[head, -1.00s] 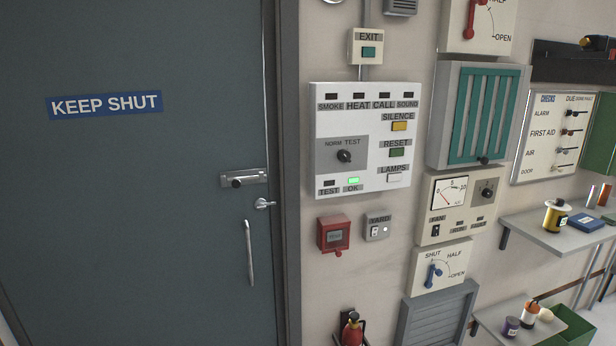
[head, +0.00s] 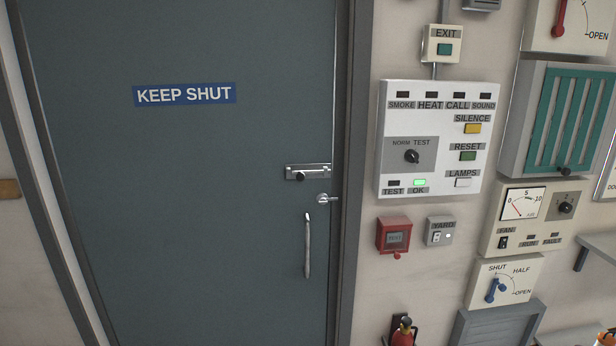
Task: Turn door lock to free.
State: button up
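The door (head: 180,190) is dark grey-blue, looks closed in its frame, and bears a blue KEEP SHUT sign (head: 186,94). A long vertical pull handle (head: 307,246) is lower down. Which of the two fittings the task calls the lock is not marked. My gripper is not in view.
Right of the door, the wall carries an alarm panel (head: 430,140), an EXIT button box (head: 443,44), a red call point (head: 394,237), a YARD switch (head: 440,232) and a fan panel (head: 536,217). Nothing shows in front of the door.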

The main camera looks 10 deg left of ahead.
aim_at(322, 201)
jog(key=i+j, duration=0.2)
jog(key=j, duration=0.2)
jog(key=i+j, duration=0.2)
jog(key=j, duration=0.2)
jog(key=i+j, duration=0.25)
jog(key=j, duration=0.15)
jog(key=i+j, duration=0.2)
jog(key=j, duration=0.2)
